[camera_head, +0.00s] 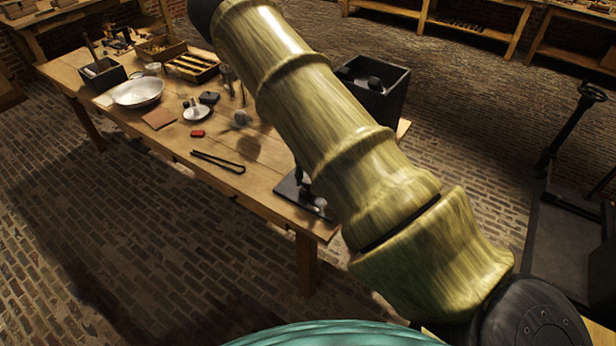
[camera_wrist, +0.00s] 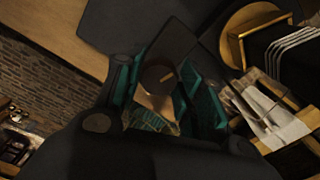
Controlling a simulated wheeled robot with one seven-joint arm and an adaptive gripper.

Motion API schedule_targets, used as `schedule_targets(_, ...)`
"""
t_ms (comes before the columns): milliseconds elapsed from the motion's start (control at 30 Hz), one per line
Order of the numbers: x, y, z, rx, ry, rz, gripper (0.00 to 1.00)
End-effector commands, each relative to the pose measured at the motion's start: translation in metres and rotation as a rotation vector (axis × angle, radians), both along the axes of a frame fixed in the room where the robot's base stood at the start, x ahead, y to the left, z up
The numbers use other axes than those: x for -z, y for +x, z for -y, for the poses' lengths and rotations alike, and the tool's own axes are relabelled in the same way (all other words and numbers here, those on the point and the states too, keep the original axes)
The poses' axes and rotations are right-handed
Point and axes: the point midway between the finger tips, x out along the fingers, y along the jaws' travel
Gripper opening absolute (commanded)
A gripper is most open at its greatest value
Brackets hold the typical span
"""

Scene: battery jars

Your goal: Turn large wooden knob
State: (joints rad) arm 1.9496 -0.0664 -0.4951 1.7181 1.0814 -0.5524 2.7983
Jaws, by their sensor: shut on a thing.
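In the wrist view, the large wooden knob (camera_wrist: 156,76) is a dark brown round piece with a small orange mark on its face. My gripper (camera_wrist: 160,90) has its teal-lined fingers on both sides of the knob and is shut on it. A dark panel (camera_wrist: 135,22) lies just beyond the knob. In the camera_head view, my own arm reaches up across the middle, and neither the gripper nor the knob can be made out there.
In the wrist view, a round brass-rimmed part (camera_wrist: 232,32) and pale strips (camera_wrist: 258,105) lie close to the right. In the camera_head view, a wooden table (camera_head: 265,190) carries a white bowl (camera_head: 138,93), black tongs (camera_head: 218,161) and a black box (camera_head: 381,92). Brick floor is open at lower left.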

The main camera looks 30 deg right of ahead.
Motion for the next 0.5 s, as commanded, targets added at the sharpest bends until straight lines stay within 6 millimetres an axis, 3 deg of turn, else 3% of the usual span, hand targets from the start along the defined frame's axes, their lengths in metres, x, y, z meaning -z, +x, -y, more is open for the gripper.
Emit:
schedule_targets(467, -0.0018, 0.0019, 0.0021, 0.015, -0.004, 0.004, 0.14)
schedule_targets(500, -0.0018, 0.0019, 0.0021, 0.015, -0.004, 0.004, 0.42)
